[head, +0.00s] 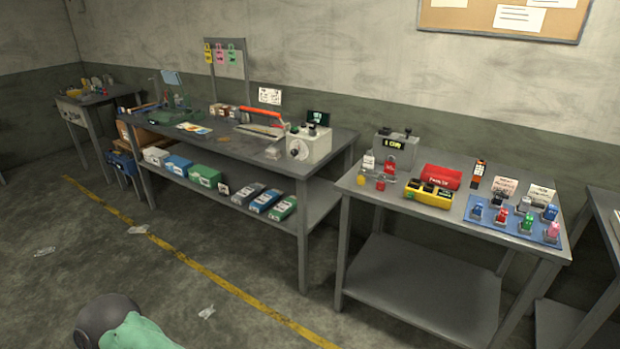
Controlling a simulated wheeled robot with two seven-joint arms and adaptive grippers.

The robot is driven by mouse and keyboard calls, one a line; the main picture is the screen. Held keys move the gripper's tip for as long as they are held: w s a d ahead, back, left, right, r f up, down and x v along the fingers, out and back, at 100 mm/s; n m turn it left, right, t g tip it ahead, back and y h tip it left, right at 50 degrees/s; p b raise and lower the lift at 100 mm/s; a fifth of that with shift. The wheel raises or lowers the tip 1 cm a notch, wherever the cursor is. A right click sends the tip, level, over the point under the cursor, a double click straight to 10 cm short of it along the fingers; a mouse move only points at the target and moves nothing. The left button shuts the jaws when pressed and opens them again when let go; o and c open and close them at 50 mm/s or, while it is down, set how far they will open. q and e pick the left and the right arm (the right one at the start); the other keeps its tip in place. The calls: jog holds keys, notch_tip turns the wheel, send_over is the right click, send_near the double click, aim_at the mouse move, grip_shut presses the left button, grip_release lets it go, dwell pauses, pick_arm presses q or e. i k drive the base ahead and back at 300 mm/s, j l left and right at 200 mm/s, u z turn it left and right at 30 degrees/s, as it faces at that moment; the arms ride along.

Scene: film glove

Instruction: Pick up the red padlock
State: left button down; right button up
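Several small padlocks in different colours stand on a blue mat (484,229) at the right end of the right-hand table. One of them is a red padlock (503,215), in the front row between a blue one (477,212) and a green one (527,221). Another small red item (390,168), perhaps also a padlock, stands at the left of the same table by a grey hasp-like piece. It is too small to tell exactly. Neither of my grippers is in view, and nothing is seen touching the padlocks.
The right-hand table (420,222) also carries a red case (441,177), a yellow box (428,194) and a grey device (396,150). A longer workbench (235,148) with tools and boxes stands left. The floor (235,258) before the tables is mostly open, with paper scraps.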

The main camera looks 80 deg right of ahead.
aim_at(381, 185)
jog(key=z, duration=3.25)
jog(key=i+j+z, duration=0.2)
jog(key=i, duration=0.15)
jog(key=l, duration=0.1)
